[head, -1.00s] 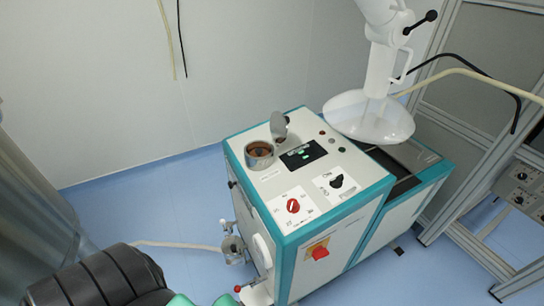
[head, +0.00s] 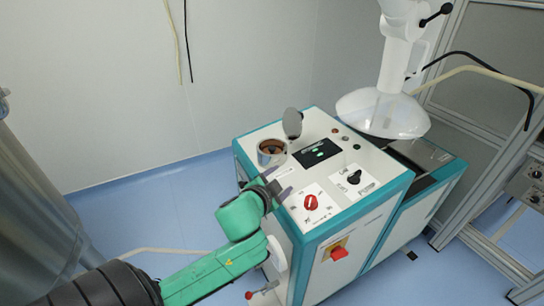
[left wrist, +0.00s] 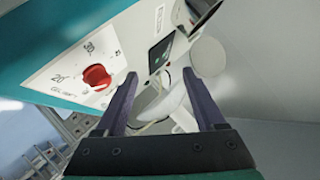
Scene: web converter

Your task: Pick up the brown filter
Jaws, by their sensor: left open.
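The brown filter (head: 268,151) sits inside a round metal holder (head: 265,160) on top of a white and teal machine. The holder's round lid (head: 292,123) stands open behind it. In the left wrist view the holder (left wrist: 199,10) is at the top edge, with the lid (left wrist: 207,57) below it; the filter is hard to make out there. My left gripper (head: 281,182) is open and empty, over the near left edge of the machine top, in front of the holder and apart from it. Its two fingers also show in the left wrist view (left wrist: 160,77). My right gripper is out of view.
A red knob (head: 311,202), a black knob (head: 354,177) and a small display (head: 317,152) are on the machine top. A white hood (head: 383,113) hangs at the back right. A metal frame (head: 478,222) stands at the right. Blue floor lies left of the machine.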

